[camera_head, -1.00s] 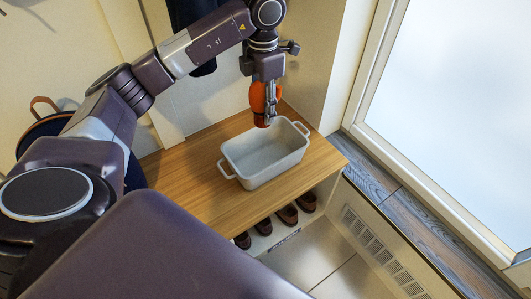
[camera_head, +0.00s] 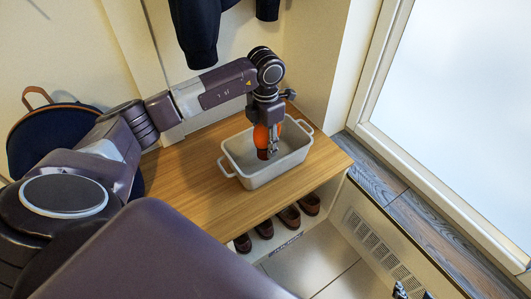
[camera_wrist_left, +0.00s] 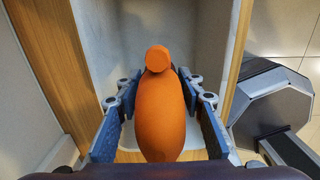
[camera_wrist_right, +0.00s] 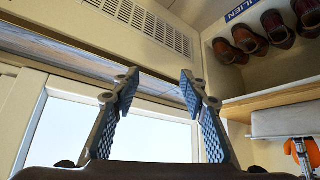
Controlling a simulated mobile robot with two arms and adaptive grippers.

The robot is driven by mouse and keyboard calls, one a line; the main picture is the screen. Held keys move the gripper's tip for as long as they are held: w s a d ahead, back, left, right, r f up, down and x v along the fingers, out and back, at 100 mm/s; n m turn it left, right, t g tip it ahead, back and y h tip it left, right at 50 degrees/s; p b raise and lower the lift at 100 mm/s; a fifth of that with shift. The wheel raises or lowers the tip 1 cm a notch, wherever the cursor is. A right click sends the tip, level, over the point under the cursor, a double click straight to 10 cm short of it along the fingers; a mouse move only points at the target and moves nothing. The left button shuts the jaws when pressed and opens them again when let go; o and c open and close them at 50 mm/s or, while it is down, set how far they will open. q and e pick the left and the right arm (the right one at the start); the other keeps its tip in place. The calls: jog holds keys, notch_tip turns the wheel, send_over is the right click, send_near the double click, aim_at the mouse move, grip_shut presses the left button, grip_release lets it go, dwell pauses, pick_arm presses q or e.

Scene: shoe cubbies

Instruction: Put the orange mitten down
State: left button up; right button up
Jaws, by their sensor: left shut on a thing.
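The orange mitten (camera_head: 261,137) is held upright between the fingers of my left gripper (camera_head: 268,153), which points down into the white two-handled dish (camera_head: 275,173). In the left wrist view the mitten (camera_wrist_left: 162,115) sits between the blue-padded fingers, with the pale dish interior (camera_wrist_left: 160,30) around it. The mitten's lower end is inside the dish; I cannot tell whether it touches the bottom. My right gripper (camera_wrist_right: 158,92) is open and empty. Its fingertips just show at the bottom right of the head view (camera_head: 410,293).
The dish stands on a wooden bench top (camera_head: 190,185), clear to its left. Brown shoes (camera_head: 290,216) sit in the cubby below. A dark backpack (camera_head: 50,135) is at the left, dark clothing (camera_head: 200,35) hangs above, and a window (camera_head: 460,110) is at the right.

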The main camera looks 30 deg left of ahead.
pick_arm(q)
notch_tip(320, 180, down, 4)
jog(key=shift+r+b, duration=0.25)
jog(key=shift+b, duration=0.2)
jog(key=shift+f, duration=0.25)
pick_arm(e)
jog(key=shift+w+a+r+t+y, duration=0.15)
jog(key=shift+w+a+r+t, duration=0.2)
jog(key=shift+w+r, duration=0.3)
jog(key=shift+w+a+r+t+y, duration=0.1)
jog(key=shift+w+a+r+t, duration=0.1)
jog(key=shift+w+r+t, duration=0.45)
jog(key=shift+w+a+r+t+y, duration=0.15)
jog(key=shift+w+a+r+t, duration=0.15)
jog(key=shift+w, duration=0.55)
jog(key=shift+w+r, duration=0.15)
pick_arm(q)
jog(key=shift+f, duration=0.1)
jog(key=o, duration=1.1)
pick_arm(e)
jog(key=shift+w+r, duration=0.1)
